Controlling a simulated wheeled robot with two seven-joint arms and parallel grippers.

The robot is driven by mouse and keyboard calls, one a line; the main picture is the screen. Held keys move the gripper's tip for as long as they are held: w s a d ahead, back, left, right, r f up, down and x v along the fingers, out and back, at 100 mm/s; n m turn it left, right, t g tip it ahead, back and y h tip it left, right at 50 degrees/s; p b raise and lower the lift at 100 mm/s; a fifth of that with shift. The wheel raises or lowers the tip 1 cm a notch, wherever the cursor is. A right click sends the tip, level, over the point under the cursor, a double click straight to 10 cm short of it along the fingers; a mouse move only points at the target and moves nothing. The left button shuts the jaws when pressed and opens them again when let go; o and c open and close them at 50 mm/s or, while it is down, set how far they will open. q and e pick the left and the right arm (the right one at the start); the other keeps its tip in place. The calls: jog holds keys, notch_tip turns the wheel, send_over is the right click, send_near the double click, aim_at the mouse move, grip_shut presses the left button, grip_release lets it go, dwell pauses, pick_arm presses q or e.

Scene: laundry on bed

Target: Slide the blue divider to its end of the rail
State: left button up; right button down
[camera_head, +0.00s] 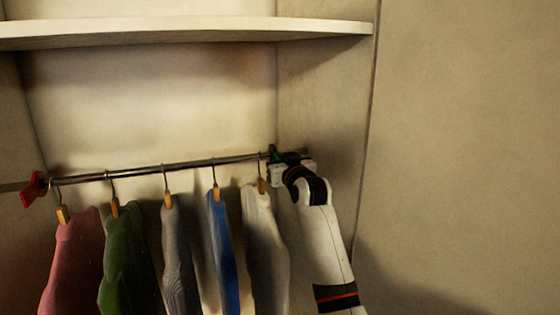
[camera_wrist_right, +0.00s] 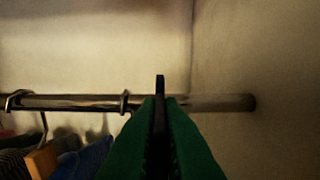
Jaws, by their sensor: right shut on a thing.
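My right gripper (camera_head: 277,158) is at the right part of the metal rail (camera_head: 150,170). Its green fingers (camera_wrist_right: 160,135) are shut on a thin dark plate (camera_wrist_right: 160,84), seen edge-on in the right wrist view. I take this plate to be the blue divider, though its colour looks nearly black here. It stands upright at the rail, and the fingers hide its lower part. In the wrist view a stretch of bare rail shows to its right, up to the side wall. A red divider (camera_head: 36,188) sits near the rail's left end. My left gripper is out of view.
Several garments hang left of my gripper: pink (camera_head: 72,262), green (camera_head: 128,255), grey (camera_head: 177,245), blue (camera_head: 222,250) and a pale one (camera_head: 264,240) closest to it. A shelf (camera_head: 190,33) is above the rail. The closet's side wall (camera_head: 325,110) is close on the right.

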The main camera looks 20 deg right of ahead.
jog(key=d, duration=0.3)
jog(key=shift+d, duration=0.25)
jog(key=shift+a, duration=0.1)
jog(key=c, duration=1.6)
grip_release()
jog(key=shift+w, duration=0.1)
jog(key=shift+o, duration=0.2)
jog(key=s+b, duration=0.2)
jog(key=s, duration=1)
jog(key=shift+d, duration=0.2)
